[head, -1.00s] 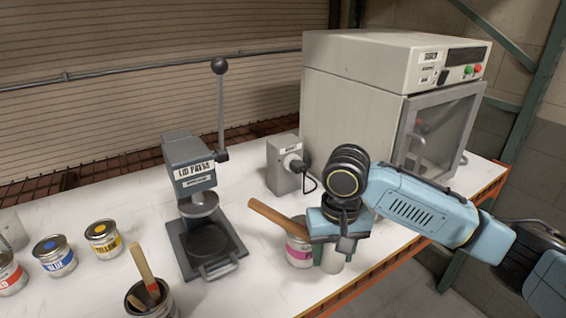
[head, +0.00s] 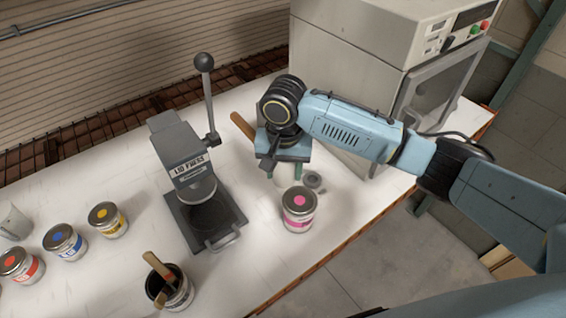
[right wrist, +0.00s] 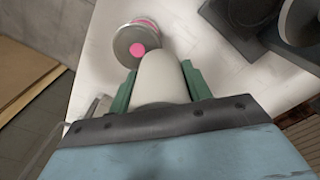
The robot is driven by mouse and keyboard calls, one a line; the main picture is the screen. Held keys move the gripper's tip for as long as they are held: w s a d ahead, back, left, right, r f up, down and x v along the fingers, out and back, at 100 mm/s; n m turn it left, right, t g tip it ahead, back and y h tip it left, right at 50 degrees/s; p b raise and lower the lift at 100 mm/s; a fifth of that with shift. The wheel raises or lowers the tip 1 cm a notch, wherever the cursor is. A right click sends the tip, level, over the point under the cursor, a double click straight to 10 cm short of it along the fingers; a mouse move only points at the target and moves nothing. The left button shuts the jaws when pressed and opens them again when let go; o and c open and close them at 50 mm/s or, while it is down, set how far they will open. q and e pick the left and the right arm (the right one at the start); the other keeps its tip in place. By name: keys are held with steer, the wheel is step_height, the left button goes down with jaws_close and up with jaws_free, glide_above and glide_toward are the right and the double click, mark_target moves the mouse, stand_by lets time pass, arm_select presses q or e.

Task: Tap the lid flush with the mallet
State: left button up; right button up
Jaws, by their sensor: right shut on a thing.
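The paint can with the magenta label (head: 298,222) stands upright on the white bench, with a magenta dot on its metal lid (head: 300,199). It also shows in the right wrist view (right wrist: 126,50). Whether the lid sits flush cannot be told. My right gripper (head: 282,168) is shut on the mallet. The mallet's wooden handle (head: 242,127) sticks out to the left, and its pale head (right wrist: 163,78) shows between the green fingers in the right wrist view. The mallet is behind the can, apart from it in the picture. My left gripper is not in view.
The lid press (head: 185,165) stands left of the can. A dark can (head: 172,290) holding wooden sticks is at the front. Red (head: 20,266), blue (head: 64,243) and yellow (head: 108,219) cans stand left. A large grey cabinet (head: 345,70) stands behind.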

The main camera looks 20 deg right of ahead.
steer(key=shift+f, duration=2.2)
step_height(320, 180, down, 2)
steer(key=shift+f, duration=0.25)
steer(key=shift+r, duration=2.55)
